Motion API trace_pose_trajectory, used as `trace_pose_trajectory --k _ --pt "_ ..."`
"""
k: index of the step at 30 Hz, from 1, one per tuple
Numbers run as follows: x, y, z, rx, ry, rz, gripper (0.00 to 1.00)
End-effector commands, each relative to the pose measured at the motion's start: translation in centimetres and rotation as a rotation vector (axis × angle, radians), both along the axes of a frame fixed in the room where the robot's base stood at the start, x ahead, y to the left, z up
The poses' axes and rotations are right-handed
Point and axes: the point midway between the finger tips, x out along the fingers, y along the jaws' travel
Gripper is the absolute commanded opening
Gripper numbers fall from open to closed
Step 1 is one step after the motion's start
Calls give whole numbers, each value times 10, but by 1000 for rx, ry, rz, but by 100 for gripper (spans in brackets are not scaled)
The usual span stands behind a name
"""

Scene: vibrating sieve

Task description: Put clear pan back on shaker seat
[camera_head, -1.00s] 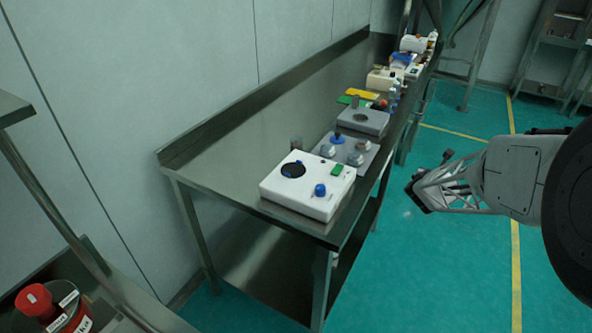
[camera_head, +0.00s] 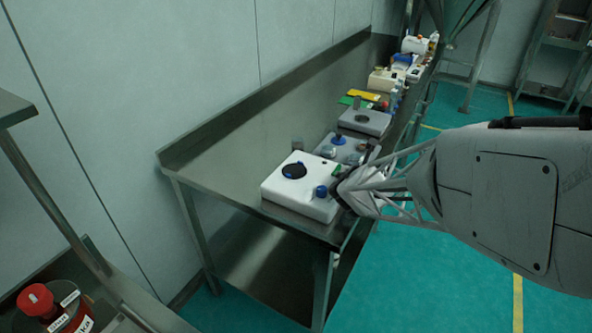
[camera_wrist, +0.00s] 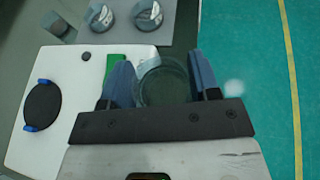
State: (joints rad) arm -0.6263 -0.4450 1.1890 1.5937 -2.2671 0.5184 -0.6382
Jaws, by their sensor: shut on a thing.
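The shaker is a white box (camera_head: 283,203) at the near end of the steel bench, with a round black seat (camera_head: 294,171) on top. The seat also shows in the wrist view (camera_wrist: 43,105), with blue clips at its edge and nothing on it. My gripper (camera_wrist: 163,82) is shut on a clear round pan (camera_wrist: 164,86), held between its two blue fingers. The pan is over the shaker's right edge, to the right of the seat. In the head view my gripper is at the box's right side and my arm hides the pan.
A grey plate with round metal knobs (camera_wrist: 147,15) lies just beyond the shaker. A green patch (camera_wrist: 116,62) is on the box top near the left finger. More devices, such as a grey box (camera_head: 364,121), line the bench. The bench's left part (camera_head: 225,155) is bare.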

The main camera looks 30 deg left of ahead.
Motion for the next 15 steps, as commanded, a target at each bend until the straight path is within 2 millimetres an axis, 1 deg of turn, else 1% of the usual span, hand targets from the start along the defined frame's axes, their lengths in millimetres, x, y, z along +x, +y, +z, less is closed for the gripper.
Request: trace_pose_trajectory --k 1,6,15 --pt "-11 10 4 0 -1 16 33" --pt "-43 32 12 1 0 57 33" --pt "-98 64 25 0 2 125 33"
